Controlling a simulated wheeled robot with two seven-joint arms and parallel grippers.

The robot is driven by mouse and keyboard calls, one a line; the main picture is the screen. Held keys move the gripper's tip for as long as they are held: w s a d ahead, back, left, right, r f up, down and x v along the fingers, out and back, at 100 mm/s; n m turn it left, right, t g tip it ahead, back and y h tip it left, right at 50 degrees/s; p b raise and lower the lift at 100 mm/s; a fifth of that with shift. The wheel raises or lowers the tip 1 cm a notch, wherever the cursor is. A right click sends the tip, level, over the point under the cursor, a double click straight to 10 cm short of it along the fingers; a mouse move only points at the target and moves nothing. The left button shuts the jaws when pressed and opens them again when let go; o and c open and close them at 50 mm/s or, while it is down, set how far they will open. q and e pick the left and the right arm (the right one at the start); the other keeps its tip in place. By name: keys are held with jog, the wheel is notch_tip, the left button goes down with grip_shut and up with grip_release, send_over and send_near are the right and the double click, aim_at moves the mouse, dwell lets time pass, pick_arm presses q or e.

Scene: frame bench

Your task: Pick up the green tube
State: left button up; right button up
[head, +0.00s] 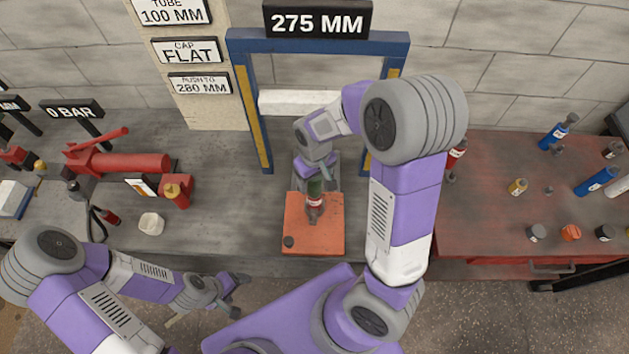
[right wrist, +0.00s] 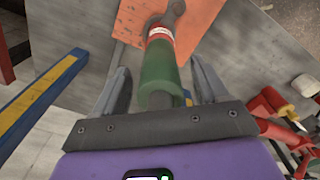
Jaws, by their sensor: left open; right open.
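The green tube (head: 315,188) with a red and white label stands, seemingly upright, on the orange plate (head: 330,238) under the blue frame. In the right wrist view the green tube (right wrist: 159,75) lies between the two fingers of my right gripper (right wrist: 163,88), with a visible space on either side. The right gripper is open and around the tube's upper part; its fingers are hard to make out in the head view. A grey piece shows at the tube's lower end. My left gripper (head: 212,300) is open and empty, in front of the bench at the lower left.
The blue frame (head: 400,55) with yellow strips rises around and behind the plate. A red pump-like tool (head: 120,162) lies to the left. A red bench (head: 480,225) on the right carries a blue tube (head: 595,181), bottles and several caps.

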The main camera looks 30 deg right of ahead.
jog(key=shift+r, duration=0.1)
grip_shut()
dwell(0.3)
